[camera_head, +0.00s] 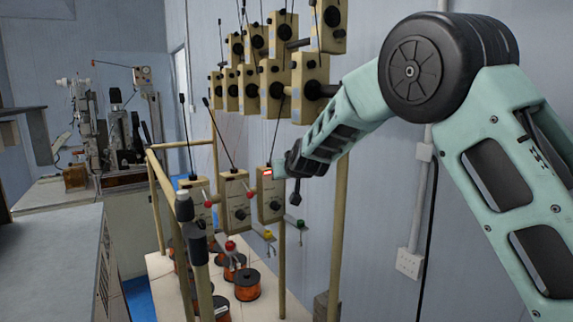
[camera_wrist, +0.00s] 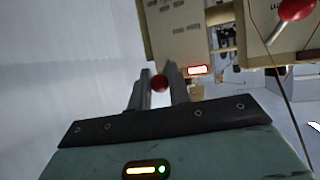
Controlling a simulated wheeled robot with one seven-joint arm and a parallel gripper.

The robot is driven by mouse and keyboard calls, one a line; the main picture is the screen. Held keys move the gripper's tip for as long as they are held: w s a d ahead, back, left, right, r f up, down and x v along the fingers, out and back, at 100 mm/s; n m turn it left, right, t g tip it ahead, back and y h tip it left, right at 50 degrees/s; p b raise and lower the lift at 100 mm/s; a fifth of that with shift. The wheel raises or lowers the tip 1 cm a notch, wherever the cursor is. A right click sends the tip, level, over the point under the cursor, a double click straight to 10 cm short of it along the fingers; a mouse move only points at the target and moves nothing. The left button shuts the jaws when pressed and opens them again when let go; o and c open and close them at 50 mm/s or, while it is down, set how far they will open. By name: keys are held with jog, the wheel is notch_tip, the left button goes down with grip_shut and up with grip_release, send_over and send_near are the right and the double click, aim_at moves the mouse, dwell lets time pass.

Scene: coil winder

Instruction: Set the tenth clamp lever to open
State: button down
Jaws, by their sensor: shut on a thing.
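My gripper (camera_wrist: 160,75) is shut on a red ball knob (camera_wrist: 160,84) of a clamp lever in the wrist view. The lever's rod is hidden behind the knob. In the head view my gripper (camera_head: 291,172) is at the right side of the rightmost lower beige box (camera_head: 270,196), which has a lit red display (camera_head: 267,171). The held knob is hidden there. In the wrist view the beige box (camera_wrist: 185,35) is just beyond the fingers, with a red display (camera_wrist: 197,70). I cannot tell a number on it.
Two neighbouring lower boxes have red lever knobs (camera_head: 248,196) (camera_head: 208,204). Another red knob (camera_wrist: 296,8) shows at the wrist view's upper right. Several beige boxes (camera_head: 273,88) hang above. Copper spools (camera_head: 247,285) stand below. A yellow post (camera_head: 340,220) rises right of the gripper.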

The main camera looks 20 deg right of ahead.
jog(key=shift+a+r, duration=0.1)
dwell(0.3)
jog(key=c, duration=1.3)
grip_release()
jog(key=v, duration=1.7)
jog(key=shift+s+r, duration=0.1)
jog(key=shift+r, duration=0.15)
jog(key=shift+f, duration=0.1)
